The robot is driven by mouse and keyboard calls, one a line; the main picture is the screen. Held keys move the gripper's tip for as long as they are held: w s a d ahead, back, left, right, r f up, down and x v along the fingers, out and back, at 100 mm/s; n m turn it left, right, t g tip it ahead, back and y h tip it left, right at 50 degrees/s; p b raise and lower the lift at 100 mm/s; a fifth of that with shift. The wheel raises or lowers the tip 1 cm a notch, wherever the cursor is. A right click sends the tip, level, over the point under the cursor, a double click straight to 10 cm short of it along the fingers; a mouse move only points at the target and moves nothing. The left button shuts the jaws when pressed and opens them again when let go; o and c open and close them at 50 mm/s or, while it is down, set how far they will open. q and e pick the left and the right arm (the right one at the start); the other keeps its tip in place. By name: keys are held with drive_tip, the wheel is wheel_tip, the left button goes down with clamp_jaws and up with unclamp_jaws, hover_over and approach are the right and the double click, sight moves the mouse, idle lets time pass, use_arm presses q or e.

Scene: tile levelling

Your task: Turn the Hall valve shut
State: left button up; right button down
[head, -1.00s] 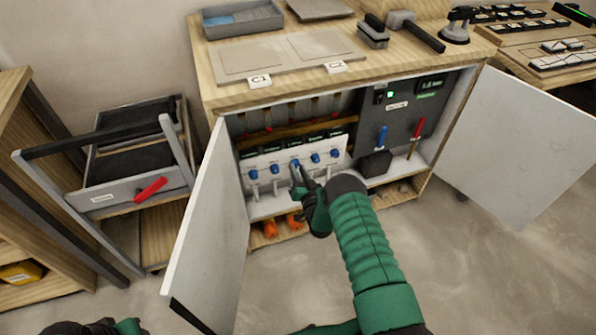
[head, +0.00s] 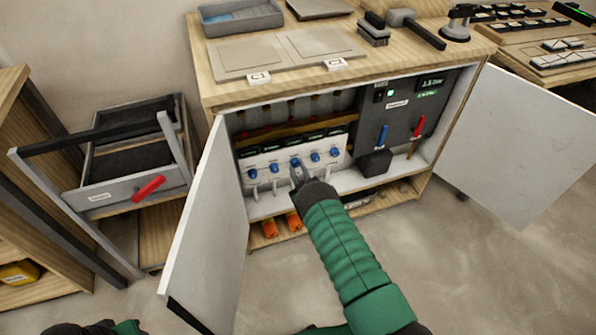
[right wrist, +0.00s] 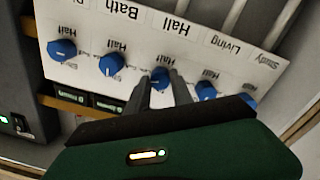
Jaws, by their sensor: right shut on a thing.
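A white valve panel (head: 262,166) with a row of blue knobs stands inside the open cabinet. In the right wrist view the panel is upside down, with large labels such as Bath, Hall, Living and Study. The middle blue knob (right wrist: 160,77) lines up with the large Hall label (right wrist: 180,30); it also shows in the head view (head: 295,162). My right gripper (head: 298,173) is shut on this knob, its two fingers (right wrist: 163,88) at either side of it. The fingers partly hide the knob. My left gripper (head: 68,329) is cut off at the bottom left edge; its jaws cannot be made out.
The left cabinet door (head: 205,235) and right door (head: 510,145) stand open either side. A grey unit with a blue lever (head: 383,135) and red lever (head: 418,127) is at the right inside. Orange items (head: 270,229) lie on the lower shelf. The floor in front is clear.

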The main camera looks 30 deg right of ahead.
drive_tip(key=shift+s+d+f+n+y+b, duration=0.1)
drive_tip(key=shift+n+b, duration=0.55)
drive_tip(key=shift+n, duration=1.8)
drive_tip(key=shift+a+f+n+y+b, duration=0.1)
drive_tip(key=shift+n+b, duration=0.5)
drive_tip(key=shift+n, duration=1.8)
drive_tip(key=shift+s+d+f+n+y+b, duration=0.1)
drive_tip(key=shift+n+b, duration=0.55)
drive_tip(key=shift+n, duration=1.8)
drive_tip(key=shift+r, duration=0.1)
drive_tip(key=c, duration=1.1)
unclamp_jaws()
drive_tip(key=shift+w, duration=0.15)
drive_tip(key=shift+r, duration=0.1)
drive_tip(key=shift+r, duration=0.1)
